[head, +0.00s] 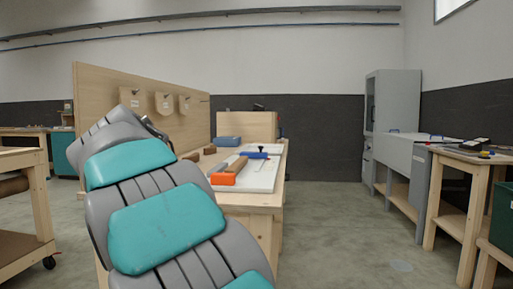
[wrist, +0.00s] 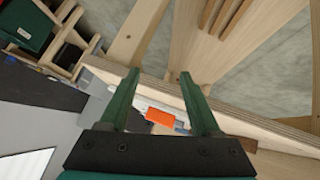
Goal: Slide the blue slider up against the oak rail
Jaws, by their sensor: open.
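In the head view, a blue piece (head: 254,155), which looks like the blue slider, lies on a white board (head: 263,177) on the workbench. A wooden bar (head: 237,165), likely the oak rail, runs back from an orange block (head: 223,179) at the board's near end. I cannot tell whether slider and bar touch. My gripper (wrist: 159,74) is open and empty in the wrist view, its green fingers spread. The orange block (wrist: 160,117) shows between and beyond them. I cannot make out the blue slider there. The gripper is not visible in the head view.
A blue box (head: 228,141) and brown blocks sit on the bench behind the board. A wooden panel with hanging pouches (head: 163,103) rises along the bench's left. Benches and a grey cabinet (head: 393,115) stand right. The floor (head: 340,230) between is clear.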

